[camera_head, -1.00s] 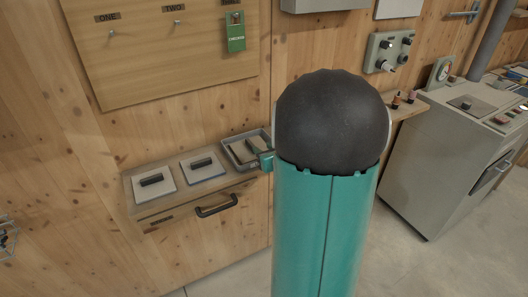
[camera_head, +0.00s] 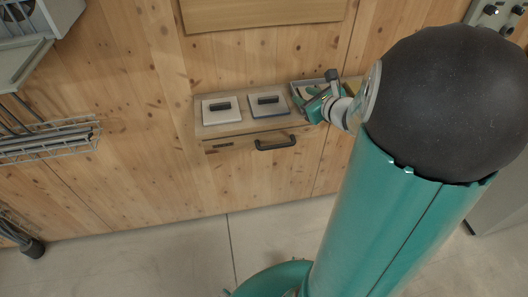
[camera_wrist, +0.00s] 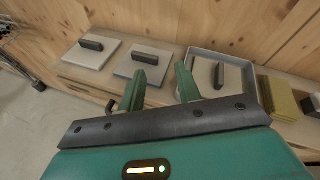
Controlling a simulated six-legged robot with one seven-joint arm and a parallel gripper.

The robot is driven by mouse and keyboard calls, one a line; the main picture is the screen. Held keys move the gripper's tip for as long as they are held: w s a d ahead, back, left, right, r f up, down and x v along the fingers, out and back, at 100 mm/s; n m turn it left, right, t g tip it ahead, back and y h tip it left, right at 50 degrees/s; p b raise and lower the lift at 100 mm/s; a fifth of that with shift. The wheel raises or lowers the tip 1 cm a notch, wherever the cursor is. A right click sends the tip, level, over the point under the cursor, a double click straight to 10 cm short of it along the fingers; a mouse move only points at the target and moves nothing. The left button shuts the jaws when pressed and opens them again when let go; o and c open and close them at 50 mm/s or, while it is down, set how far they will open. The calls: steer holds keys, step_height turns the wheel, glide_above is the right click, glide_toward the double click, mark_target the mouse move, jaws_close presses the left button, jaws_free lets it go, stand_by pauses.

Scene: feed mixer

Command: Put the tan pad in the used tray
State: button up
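A tan-yellow block (camera_wrist: 280,98), which looks like the tan pad, lies just right of a grey-rimmed tray (camera_wrist: 256,94) in the wrist view. The tray holds a light piece with a dark handle (camera_wrist: 218,76); I cannot read any label marking it as the used tray. In the head view the tray (camera_head: 296,95) is partly hidden behind my gripper (camera_head: 315,104). In the wrist view my gripper (camera_wrist: 160,70) is open, with nothing between its fingers. It is over the shelf's front side, left of the tan block and near the tray's left side.
Two light square plates with black handles, one left (camera_head: 221,109) and one right (camera_head: 268,104), sit on the wooden shelf (camera_head: 240,128) left of the tray. A drawer with a dark handle (camera_head: 275,143) is below. A wire rack (camera_head: 50,140) hangs at left. The floor in front is clear.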

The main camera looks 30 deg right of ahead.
steer(key=s+a+r+n+g+y, duration=0.2)
steer(key=s+a+n+g+y, duration=0.1)
steer(key=a+n, duration=0.6)
steer(key=s+a+r+n+g+y, duration=0.25)
steer(key=a+n, duration=0.45)
steer(key=a, duration=0.5)
steer(key=s+a+n+g+h, duration=0.1)
steer(key=s+n+h, duration=0.2)
steer(key=s+n, duration=0.3)
steer(key=s+a+r+n+g+h, duration=0.1)
steer(key=s+a+n+g+h, duration=0.1)
steer(key=s+n, duration=0.5)
steer(key=n+h, duration=0.1)
steer(key=n, duration=0.2)
steer(key=shift+a+n, duration=0.2)
steer(key=shift+n, duration=0.1)
